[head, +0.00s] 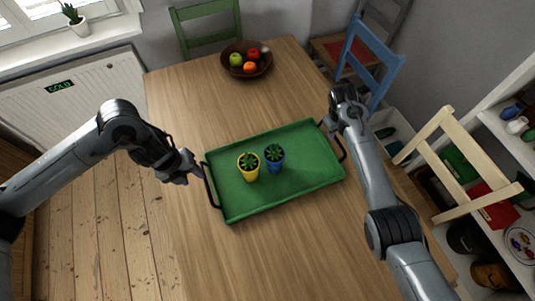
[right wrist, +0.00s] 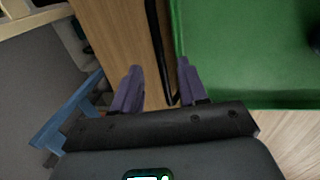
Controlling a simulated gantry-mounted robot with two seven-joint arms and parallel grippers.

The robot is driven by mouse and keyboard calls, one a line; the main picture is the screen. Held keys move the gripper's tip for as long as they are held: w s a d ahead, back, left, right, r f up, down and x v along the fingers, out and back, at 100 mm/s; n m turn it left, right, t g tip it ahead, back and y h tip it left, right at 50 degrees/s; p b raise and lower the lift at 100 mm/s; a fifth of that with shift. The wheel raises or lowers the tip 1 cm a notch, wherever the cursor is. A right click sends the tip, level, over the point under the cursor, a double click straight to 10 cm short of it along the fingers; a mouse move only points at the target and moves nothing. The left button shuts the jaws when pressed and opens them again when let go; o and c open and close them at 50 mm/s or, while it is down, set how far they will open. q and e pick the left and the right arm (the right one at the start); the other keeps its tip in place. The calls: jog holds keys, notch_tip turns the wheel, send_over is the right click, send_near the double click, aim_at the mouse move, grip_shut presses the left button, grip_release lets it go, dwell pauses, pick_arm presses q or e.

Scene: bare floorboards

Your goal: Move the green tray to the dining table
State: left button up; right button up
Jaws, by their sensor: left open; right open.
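The green tray (head: 310,174) rests on the wooden dining table (head: 190,100), with a black handle at each end. A yellow pot (head: 249,172) and a blue pot (head: 274,164), each with a small plant, stand on it. My left gripper (head: 193,176) is open just left of the tray's left handle (head: 211,186), apparently apart from it. My right gripper (right wrist: 159,68) is open at the tray's right handle. In the right wrist view the black handle (right wrist: 155,35) runs between the two fingers. In the head view my right arm hides part of that handle.
A fruit bowl (head: 262,69) stands at the table's far end. A green chair (head: 205,22), a blue chair (head: 372,60) and a cream chair (head: 455,165) surround the table. Shelves stand at the right. The table is clear in front of and behind the tray.

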notch_tip(320, 180, up, 7)
jog(key=a, duration=0.1)
jog(key=shift+s+a, duration=0.15)
jog(key=shift+s, duration=0.15)
jog(key=shift+f, duration=0.1)
